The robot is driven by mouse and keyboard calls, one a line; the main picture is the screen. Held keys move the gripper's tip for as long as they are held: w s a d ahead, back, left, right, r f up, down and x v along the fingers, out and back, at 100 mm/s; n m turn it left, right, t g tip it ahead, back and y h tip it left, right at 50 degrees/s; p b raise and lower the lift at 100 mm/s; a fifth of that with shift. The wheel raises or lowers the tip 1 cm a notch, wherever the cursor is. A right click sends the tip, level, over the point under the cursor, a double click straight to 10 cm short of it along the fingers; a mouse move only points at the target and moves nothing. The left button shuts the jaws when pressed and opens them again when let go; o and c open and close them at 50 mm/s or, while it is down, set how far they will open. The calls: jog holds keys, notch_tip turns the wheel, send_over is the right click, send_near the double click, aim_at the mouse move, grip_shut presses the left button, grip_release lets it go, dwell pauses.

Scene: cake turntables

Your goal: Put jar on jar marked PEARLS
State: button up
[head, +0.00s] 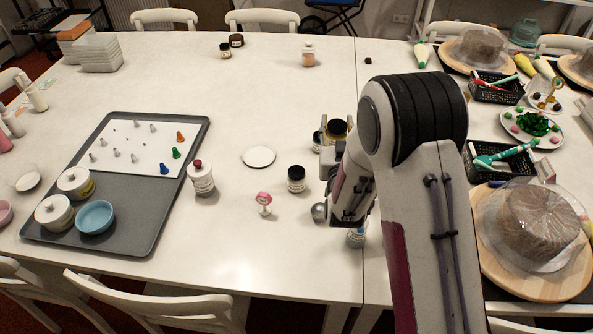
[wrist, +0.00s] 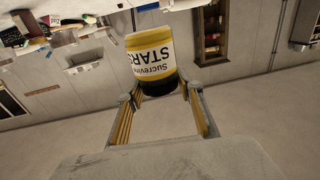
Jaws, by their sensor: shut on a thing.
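In the wrist view my gripper (wrist: 163,100) is shut on a jar (wrist: 152,55) with yellow contents, a black lid and a white label reading "Sucrevine STARS". The label is upside down in that picture, as is the room. In the head view the held jar (head: 336,128) is at the left of my arm, which hides part of my gripper. Another dark-lidded jar (head: 317,141) shows just left of it. A black-lidded jar (head: 296,180) with a pale label stands on the table, left of my arm. I cannot read PEARLS on any jar.
A white jar with a red top (head: 201,182) stands beside the grey tray (head: 140,226). A small pink-topped stand (head: 264,203) and a white disc (head: 259,157) are nearby. A bluish jar (head: 356,236) is below my arm. The back middle of the table is mostly clear.

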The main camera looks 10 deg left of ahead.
jog(key=shift+w+a+r+n+y, duration=0.4)
jog(key=shift+a+r+n+y, duration=0.1)
jog(key=shift+a+y, duration=0.25)
jog(key=s+a+n+g+y, duration=0.1)
jog(key=a+n+y, duration=0.3)
jog(key=a, duration=0.5)
jog(key=shift+s+f+g+y, duration=0.4)
jog(key=shift+g+y, duration=0.5)
jog(key=shift+y, duration=0.35)
send_over(297, 171)
jog(key=shift+f, duration=2.9)
jog(key=shift+f, duration=0.1)
jog(key=shift+f, duration=1.95)
jog(key=shift+f, duration=0.15)
